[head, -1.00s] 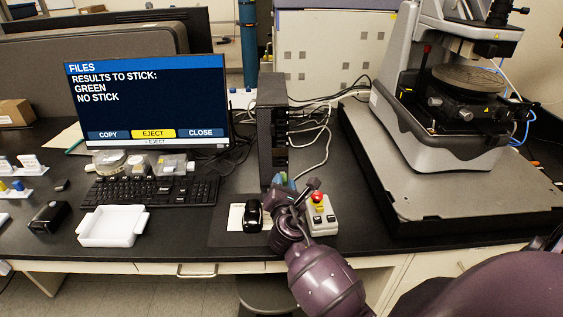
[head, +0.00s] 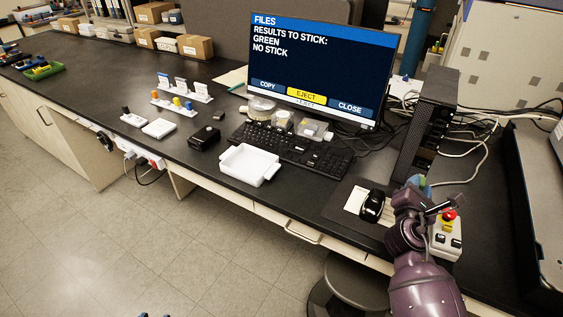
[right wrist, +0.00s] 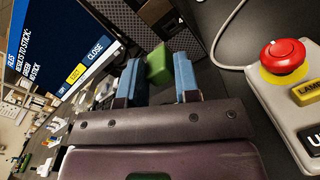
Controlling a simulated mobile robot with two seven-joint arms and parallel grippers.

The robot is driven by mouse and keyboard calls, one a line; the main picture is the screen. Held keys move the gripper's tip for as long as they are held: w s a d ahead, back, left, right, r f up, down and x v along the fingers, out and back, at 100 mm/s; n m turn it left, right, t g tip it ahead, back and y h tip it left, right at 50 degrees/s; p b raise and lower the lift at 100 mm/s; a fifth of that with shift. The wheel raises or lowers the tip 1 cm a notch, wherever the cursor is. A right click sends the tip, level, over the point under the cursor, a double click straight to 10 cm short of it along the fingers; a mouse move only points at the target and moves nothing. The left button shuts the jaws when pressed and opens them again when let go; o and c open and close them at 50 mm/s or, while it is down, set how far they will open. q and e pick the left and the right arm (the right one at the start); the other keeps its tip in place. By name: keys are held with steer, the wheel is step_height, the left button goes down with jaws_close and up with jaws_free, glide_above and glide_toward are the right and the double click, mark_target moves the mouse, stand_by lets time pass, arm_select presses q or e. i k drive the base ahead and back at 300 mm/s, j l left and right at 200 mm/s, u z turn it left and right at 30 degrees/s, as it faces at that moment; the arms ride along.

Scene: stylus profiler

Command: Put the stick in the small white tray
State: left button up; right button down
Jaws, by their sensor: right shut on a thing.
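My right gripper (head: 418,184) is shut on a green stick, just right of the black mouse and in front of the computer tower. In the right wrist view the green stick (right wrist: 158,68) shows between the blue fingers of this gripper (right wrist: 158,82). The small white tray (head: 243,178) is empty and lies near the front edge of the bench, left of the gripper and in front of the keyboard. Two small blue tips at the bottom edge of the head view look like my left gripper (head: 154,315); its opening is unclear.
The monitor (head: 320,65) shows "NO STICK". The keyboard (head: 300,152), the black mouse (head: 373,205) and a control box with a red button (head: 447,232) are nearby. A black box (head: 204,138) stands left of the tray. The tower (head: 428,125) is behind the gripper.

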mark_target(250, 164)
steer(key=i+u, duration=0.7)
steer(key=k+l, duration=0.05)
steer(key=k, duration=0.05)
